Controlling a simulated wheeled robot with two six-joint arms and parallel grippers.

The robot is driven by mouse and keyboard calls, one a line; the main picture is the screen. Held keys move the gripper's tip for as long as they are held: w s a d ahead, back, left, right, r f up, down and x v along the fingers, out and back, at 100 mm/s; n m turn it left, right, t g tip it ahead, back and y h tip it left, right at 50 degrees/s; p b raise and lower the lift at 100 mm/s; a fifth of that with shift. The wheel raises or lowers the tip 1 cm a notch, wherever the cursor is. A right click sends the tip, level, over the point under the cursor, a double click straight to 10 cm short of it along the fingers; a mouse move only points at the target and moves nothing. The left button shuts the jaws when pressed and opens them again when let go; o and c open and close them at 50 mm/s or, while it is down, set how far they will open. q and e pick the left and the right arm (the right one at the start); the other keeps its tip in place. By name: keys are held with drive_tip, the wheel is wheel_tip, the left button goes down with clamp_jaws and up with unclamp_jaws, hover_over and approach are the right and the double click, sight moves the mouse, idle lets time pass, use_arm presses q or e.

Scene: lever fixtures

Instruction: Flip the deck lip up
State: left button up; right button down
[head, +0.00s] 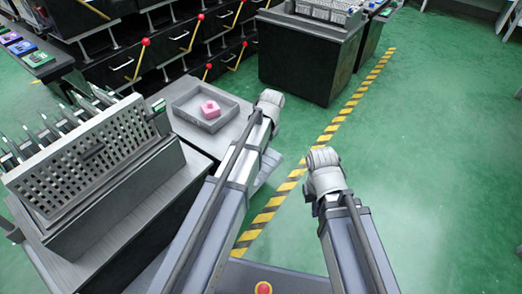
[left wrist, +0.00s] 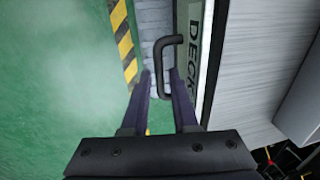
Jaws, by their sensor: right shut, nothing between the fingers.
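In the left wrist view, a black U-shaped handle (left wrist: 158,62) stands beside a pale panel edge lettered "DECK" (left wrist: 193,40). My left gripper (left wrist: 160,73) has its two dark fingers apart, with the handle's long bar between them; I cannot tell whether either finger touches it. A grey-blue strip (left wrist: 154,22) lies behind the handle; I cannot tell its tilt. In the head view, my left arm reaches to the grey bench's right side, and its fingers are hidden. My right gripper (head: 323,158) is shut and empty over the floor, right of the bench.
A grey tray (head: 236,112) with a pink block (head: 210,109) sits on the bench. A perforated grey rack (head: 85,160) stands at left. Dark cabinets with red-knobbed levers (head: 145,42) line the back.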

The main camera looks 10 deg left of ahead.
use_arm(q)
clamp_jaws()
idle(1.4)
